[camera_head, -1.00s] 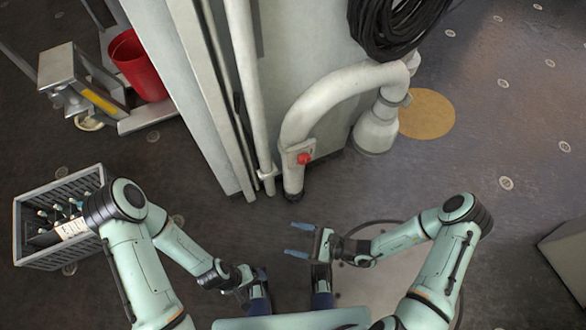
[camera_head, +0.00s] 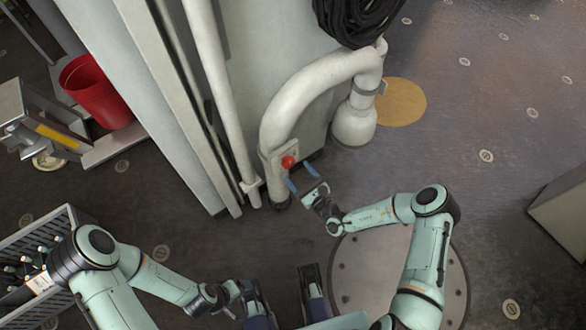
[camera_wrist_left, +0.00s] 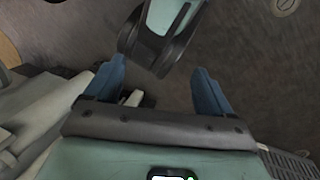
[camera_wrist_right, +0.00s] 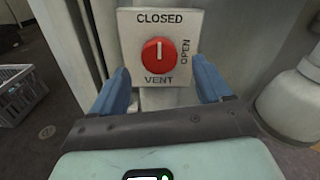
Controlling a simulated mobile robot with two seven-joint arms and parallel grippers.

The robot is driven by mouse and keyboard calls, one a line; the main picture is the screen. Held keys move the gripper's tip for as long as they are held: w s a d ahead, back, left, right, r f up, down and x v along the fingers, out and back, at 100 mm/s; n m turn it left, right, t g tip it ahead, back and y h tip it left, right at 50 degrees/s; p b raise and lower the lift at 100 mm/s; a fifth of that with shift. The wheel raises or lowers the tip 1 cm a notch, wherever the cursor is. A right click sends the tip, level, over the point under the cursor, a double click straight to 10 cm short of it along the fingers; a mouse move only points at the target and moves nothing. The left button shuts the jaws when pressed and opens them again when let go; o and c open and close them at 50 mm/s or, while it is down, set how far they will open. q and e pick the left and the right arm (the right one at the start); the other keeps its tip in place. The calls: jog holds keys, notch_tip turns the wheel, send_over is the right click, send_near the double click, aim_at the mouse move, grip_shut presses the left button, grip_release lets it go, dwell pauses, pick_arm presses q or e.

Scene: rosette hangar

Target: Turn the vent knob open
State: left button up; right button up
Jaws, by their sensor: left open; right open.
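The vent knob (camera_head: 288,162) is a red round knob on a pale plate at the foot of a thick white pipe. In the right wrist view the knob (camera_wrist_right: 158,55) has a white mark pointing up at CLOSED; OPEN is printed at the plate's right side. My right gripper (camera_head: 302,178) is open just in front of the knob, its blue fingers (camera_wrist_right: 160,88) on either side of and below it, seemingly not touching it. My left gripper (camera_wrist_left: 158,88) is open and empty, low by my body.
The white pipe (camera_head: 300,95) curves beside a tall grey cabinet (camera_head: 160,90). A black hose coil (camera_head: 360,15) hangs above. A red bucket (camera_head: 92,92) stands at left, a crate of bottles (camera_head: 68,222) at lower left. Floor on the right is largely clear.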

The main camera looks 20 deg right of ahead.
aim_at(290, 165)
jog(key=shift+b+x, duration=0.35)
jog(key=shift+x, duration=1.35)
pick_arm(q)
jog(key=shift+w+a+f, duration=0.35)
jog(key=shift+w+f, duration=0.2)
jog(key=shift+w, duration=0.1)
pick_arm(e)
jog(key=c, duration=1.1)
jog(key=shift+o, duration=0.3)
pick_arm(q)
jog(key=shift+s+r, duration=0.1)
